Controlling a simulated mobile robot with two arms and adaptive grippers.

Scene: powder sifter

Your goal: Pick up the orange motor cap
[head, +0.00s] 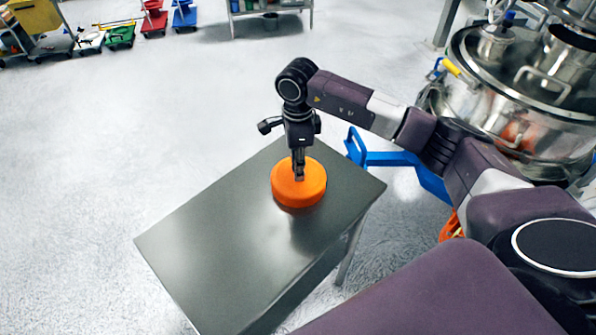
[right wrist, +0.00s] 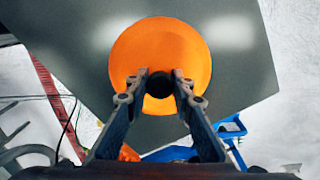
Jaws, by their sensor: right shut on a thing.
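The orange motor cap (head: 308,193) is a round, thick disc at the far right part of the grey metal table (head: 215,245). My right gripper (head: 299,177) points straight down at the middle of the cap, with its fingertips at the cap. In the right wrist view the cap (right wrist: 160,40) fills the upper middle, with a dark round centre between the two fingertips (right wrist: 160,80). The right gripper is shut on the cap. I cannot tell whether the cap touches the tabletop. My left gripper is not in view.
A large steel vessel (head: 540,125) stands at the right, behind my right arm. A blue bracket or handle (head: 390,158) shows beyond the table's right corner. The rest of the tabletop is bare. Coloured carts (head: 120,35) stand far back left, across open floor.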

